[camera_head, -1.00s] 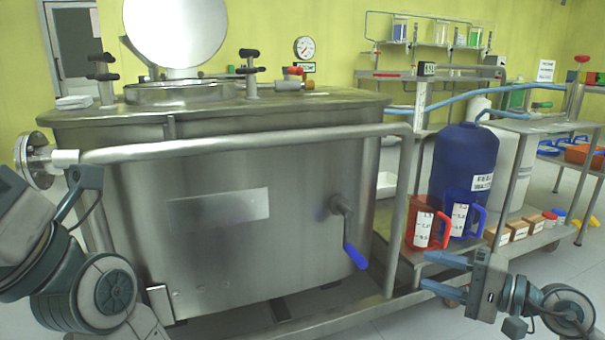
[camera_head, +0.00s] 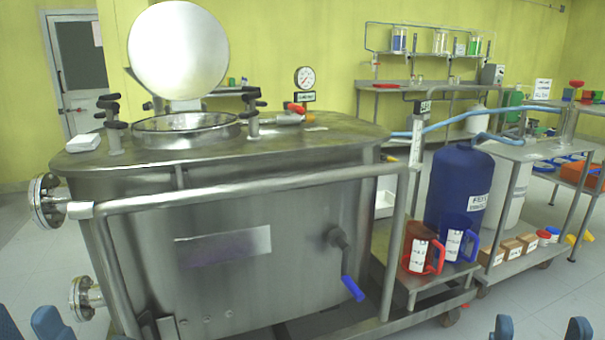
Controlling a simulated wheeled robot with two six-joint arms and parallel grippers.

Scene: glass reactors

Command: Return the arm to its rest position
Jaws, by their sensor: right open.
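My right gripper (camera_head: 541,328) is at the bottom right edge, seen only as two blue fingertips standing well apart with floor between them. It is open and empty. My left gripper (camera_head: 48,322) shows only as blue finger parts at the bottom left edge. How wide its fingers stand is unclear. Both arms behind the fingers are out of the picture. Neither gripper touches anything that I can see.
A large steel vessel (camera_head: 270,285) with an open round lid (camera_head: 178,50) stands ahead behind a pipe rail (camera_head: 250,188). A red jug (camera_head: 419,248), a blue jug (camera_head: 461,236) and a blue drum (camera_head: 452,190) stand on a low shelf at the right. Floor is clear at bottom right.

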